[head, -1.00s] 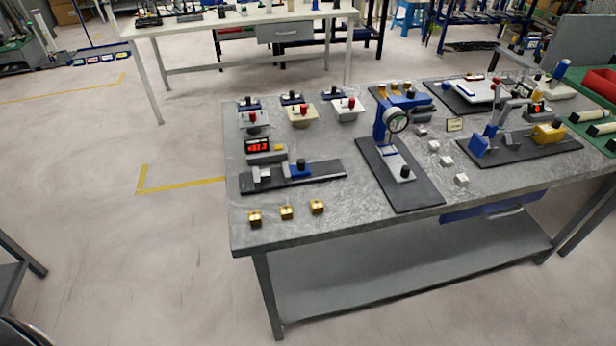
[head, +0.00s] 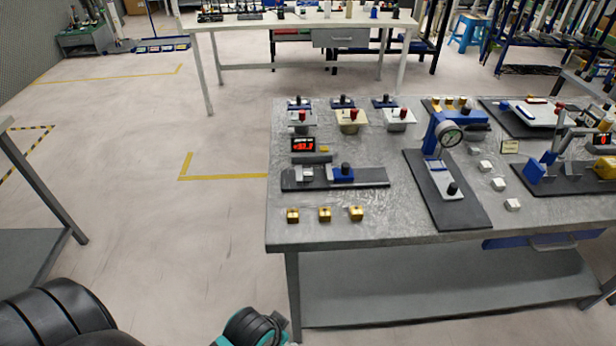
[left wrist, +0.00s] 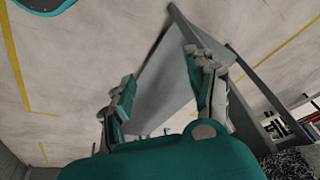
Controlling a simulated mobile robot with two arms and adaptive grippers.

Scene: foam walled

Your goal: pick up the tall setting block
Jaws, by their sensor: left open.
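I cannot tell for sure which piece is the tall setting block. Three small gold blocks, the middle one (head: 325,214) among them, stand in a row near the bench's front left edge. Several small silver-white blocks, one of them here (head: 513,205), stand right of the dial gauge stand. My left gripper (left wrist: 160,72) is open and empty in the left wrist view, with floor and a grey surface beyond its fingers. My right gripper is not in view.
The grey bench (head: 400,228) carries a dial gauge stand (head: 445,160), a red digital readout (head: 303,144), a slide fixture (head: 335,177) and several pots with red knobs. A white table (head: 300,22) stands behind.

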